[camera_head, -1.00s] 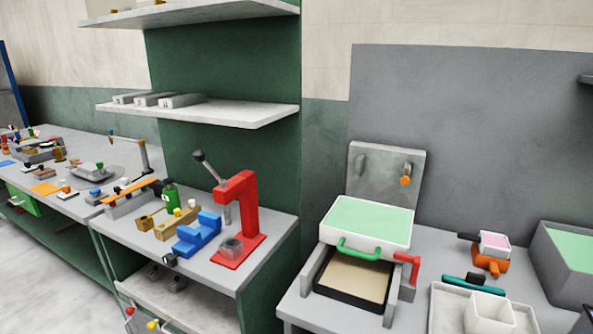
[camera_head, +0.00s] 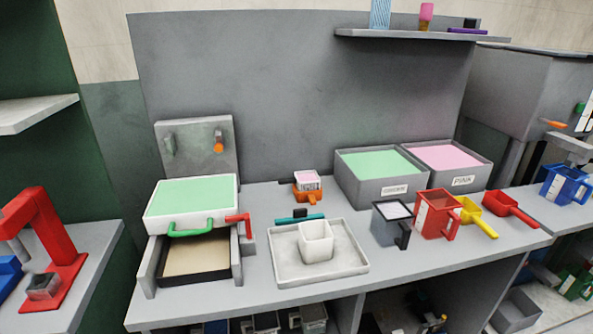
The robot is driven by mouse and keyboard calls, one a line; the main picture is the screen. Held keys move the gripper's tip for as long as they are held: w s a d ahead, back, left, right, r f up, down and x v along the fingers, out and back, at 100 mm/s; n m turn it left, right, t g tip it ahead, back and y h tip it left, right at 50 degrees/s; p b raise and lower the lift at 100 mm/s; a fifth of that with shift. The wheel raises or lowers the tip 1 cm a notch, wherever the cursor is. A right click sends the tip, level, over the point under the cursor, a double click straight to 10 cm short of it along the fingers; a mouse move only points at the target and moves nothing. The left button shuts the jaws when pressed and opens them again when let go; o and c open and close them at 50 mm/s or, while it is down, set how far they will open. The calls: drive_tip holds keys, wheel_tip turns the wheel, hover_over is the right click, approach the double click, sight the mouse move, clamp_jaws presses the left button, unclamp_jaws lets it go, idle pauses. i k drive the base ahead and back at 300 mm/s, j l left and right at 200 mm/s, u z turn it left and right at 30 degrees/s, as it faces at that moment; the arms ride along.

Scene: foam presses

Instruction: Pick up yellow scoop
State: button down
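The yellow scoop (camera_head: 475,214) lies on the grey bench toward the right in the head view. Its handle points toward the bench's front edge. It sits between a red jug (camera_head: 436,213) on its left, which hides part of its left side, and a red scoop (camera_head: 509,206) on its right. My gripper is not in view.
Behind the scoops stand grey bins with green (camera_head: 380,188) and pink (camera_head: 462,178) contents. A dark grey jug (camera_head: 391,222) is left of the red jug. A white tray (camera_head: 345,271) holds a white cup. Bench is clear in front of the jugs. A shelf (camera_head: 410,36) overhangs the back.

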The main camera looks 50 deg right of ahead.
sight(471, 214)
drive_tip(key=z, duration=1.8)
drive_tip(key=i+l+z, duration=0.1)
drive_tip(key=z, duration=0.15)
drive_tip(key=i, duration=0.1)
